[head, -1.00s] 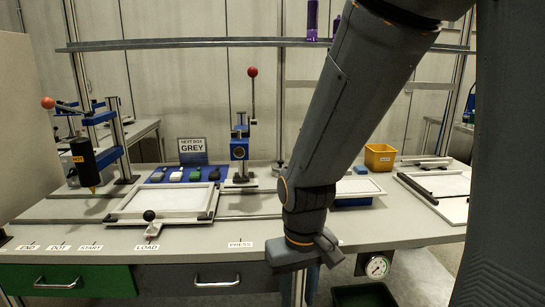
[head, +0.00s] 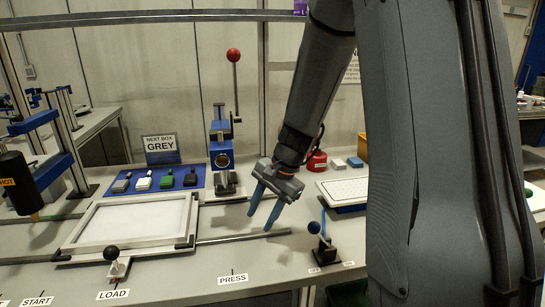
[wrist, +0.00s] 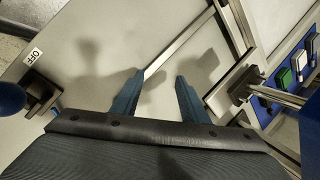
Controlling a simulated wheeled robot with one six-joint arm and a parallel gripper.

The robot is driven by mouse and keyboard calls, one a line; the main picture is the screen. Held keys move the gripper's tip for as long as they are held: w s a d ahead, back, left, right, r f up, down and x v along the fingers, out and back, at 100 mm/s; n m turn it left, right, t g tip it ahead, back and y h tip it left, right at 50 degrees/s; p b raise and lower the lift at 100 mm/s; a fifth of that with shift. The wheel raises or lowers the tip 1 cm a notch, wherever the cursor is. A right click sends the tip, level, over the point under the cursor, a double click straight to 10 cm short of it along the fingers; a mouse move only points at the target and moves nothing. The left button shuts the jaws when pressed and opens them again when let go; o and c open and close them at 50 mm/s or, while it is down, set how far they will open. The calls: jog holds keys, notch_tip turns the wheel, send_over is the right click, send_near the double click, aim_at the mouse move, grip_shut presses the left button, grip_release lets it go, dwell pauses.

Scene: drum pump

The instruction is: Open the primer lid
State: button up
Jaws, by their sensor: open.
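A small red pot (head: 317,161) with a dark top stands on the bench just behind and right of my gripper in the head view. It may be the primer, but I cannot make out its lid clearly, and it does not show in the wrist view. My gripper (head: 264,215) is open and empty, with its two blue fingers pointing down and left over the bench. In the wrist view the open fingers (wrist: 160,77) have bare bench and a metal rail between and beyond them, and nothing is between them.
A lever with a blue ball (head: 314,228) stands close right of my gripper, beside an OFF label (wrist: 33,57). A blue press (head: 222,150) with a red knob stands behind left. A framed tray (head: 130,225) lies left, a white perforated tray (head: 345,190) right.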

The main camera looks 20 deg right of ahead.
jog(key=w+d+m+t+y, duration=0.1)
jog(key=w+d+m, duration=0.1)
jog(key=w+m, duration=0.1)
jog(key=w+d+m+t+y, duration=0.1)
jog(key=w+d+m, duration=0.2)
jog(key=w, duration=0.3)
jog(key=w+d+m+t+y, duration=0.1)
jog(key=w+d+m, duration=0.1)
jog(key=w, duration=0.3)
jog(key=shift+d+r+m+t, duration=0.25)
jog(key=shift+d+m+t, duration=0.1)
jog(key=shift+m, duration=0.55)
jog(key=w+d+r+m+t, duration=0.3)
jog(key=w+d+m+t, duration=0.3)
jog(key=w+d, duration=0.5)
jog(key=shift+m+g+y, duration=0.3)
jog(key=shift+m+g, duration=0.05)
jog(key=shift+m, duration=0.45)
jog(key=p+x, duration=0.1)
jog(key=x, duration=0.5)
jog(key=shift+d+f+p, duration=0.1)
jog(key=shift+f+p, duration=0.1)
jog(key=shift+p, duration=0.15)
grip_shut()
